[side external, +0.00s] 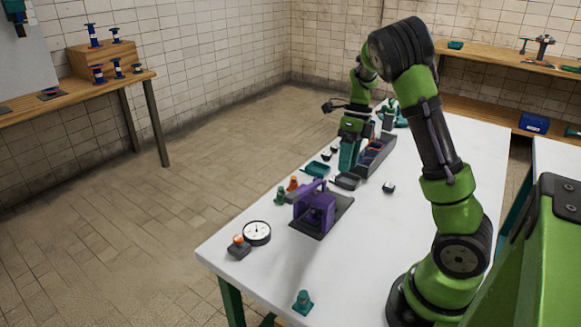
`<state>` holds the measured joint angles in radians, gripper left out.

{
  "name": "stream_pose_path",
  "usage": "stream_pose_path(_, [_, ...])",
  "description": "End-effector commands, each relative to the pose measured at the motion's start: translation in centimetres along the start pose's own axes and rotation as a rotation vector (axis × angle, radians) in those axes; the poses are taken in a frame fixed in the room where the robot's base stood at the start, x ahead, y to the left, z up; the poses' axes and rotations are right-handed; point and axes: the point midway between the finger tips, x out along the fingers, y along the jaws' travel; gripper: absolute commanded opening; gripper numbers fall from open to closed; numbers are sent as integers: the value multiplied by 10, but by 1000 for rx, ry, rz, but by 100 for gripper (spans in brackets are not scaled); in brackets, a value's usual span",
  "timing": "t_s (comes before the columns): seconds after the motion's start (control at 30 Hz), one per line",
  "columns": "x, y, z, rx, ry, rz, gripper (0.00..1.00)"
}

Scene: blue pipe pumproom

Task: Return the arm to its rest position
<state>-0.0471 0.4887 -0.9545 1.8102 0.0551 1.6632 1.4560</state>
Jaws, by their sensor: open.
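My green and black arm (436,135) rises from its base at the table's right side, bends over at the top and reaches down toward the far middle of the table. My gripper (349,152) points down beside a dark bin with compartments (376,155). Its jaws are open. Teal shows at its lower end, and I cannot tell whether all of that is finger or partly something behind. The exact gap to the table top is hard to judge from here.
The white table (400,225) bears a purple fixture (315,208) on a dark plate, a round gauge (257,233), a teal tray (316,170), small green and orange parts, and a teal piece (302,302) in front. Wooden benches (97,80) stand along the walls.

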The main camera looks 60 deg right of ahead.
Motion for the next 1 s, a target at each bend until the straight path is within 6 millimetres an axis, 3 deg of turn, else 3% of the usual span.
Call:
stream_pose_path(0.03, [3, 16, 0, -226, -28, 3, 49])
stream_pose_path(0.3, [8, 111, 2, -1510, -124, -191, 49])
stream_pose_path(0.5, [-2, 184, -10, -2277, -74, -517, 49])
stream_pose_path(0.6, [-7, 213, -22, -2522, -4, -693, 49])
stream_pose_path(0.7, [-11, 234, -33, -2635, 46, -824, 49])
stream_pose_path(0.83, [-17, 250, -44, -2675, 65, -917, 49])
stream_pose_path(1.0, [-25, 255, -46, -2674, 62, -968, 49])
